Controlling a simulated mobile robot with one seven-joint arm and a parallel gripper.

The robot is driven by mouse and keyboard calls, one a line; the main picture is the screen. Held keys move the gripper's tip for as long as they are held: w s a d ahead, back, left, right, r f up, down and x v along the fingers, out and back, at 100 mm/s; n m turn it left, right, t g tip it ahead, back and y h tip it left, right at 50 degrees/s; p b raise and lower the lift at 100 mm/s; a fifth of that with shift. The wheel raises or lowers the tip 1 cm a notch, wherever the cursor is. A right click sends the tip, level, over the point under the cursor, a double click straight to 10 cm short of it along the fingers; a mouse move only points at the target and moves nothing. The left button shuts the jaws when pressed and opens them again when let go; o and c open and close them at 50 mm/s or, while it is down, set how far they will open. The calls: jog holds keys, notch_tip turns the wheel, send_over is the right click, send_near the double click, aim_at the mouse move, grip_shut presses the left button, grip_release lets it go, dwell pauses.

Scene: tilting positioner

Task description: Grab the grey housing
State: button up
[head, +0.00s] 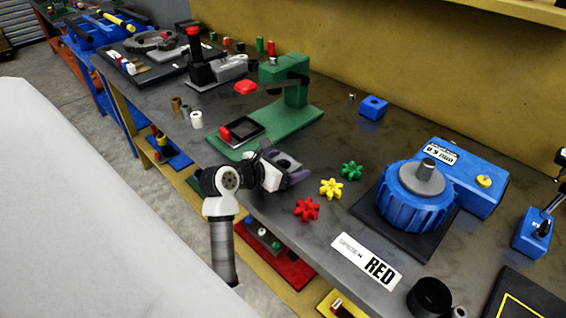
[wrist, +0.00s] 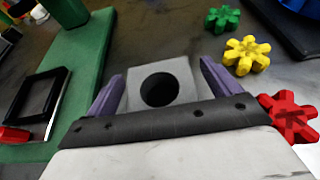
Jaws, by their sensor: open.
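The grey housing (wrist: 186,75) is a square grey block with a round dark hole in its top. In the wrist view it sits between the two purple fingers of my gripper (wrist: 163,82). The fingers are open, one on each side, with a narrow gap to the block visible on each side. In the head view my gripper (head: 284,166) is low over the bench's front edge, and the housing (head: 288,161) shows partly between its fingers. The housing's lower part is hidden by my gripper.
A green press (head: 296,125) with a black-framed pad stands to the left. Red (head: 307,209), yellow (head: 331,188) and green (head: 352,171) star-shaped pieces lie to the right. Beyond them is a blue ribbed positioner (head: 407,211). A "RED" label (head: 367,261) lies on the front edge.

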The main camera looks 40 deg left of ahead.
jog(key=shift+w+f, duration=0.25)
jog(key=shift+w, duration=0.2)
jog(key=shift+r, duration=0.1)
jog(key=c, duration=1.8)
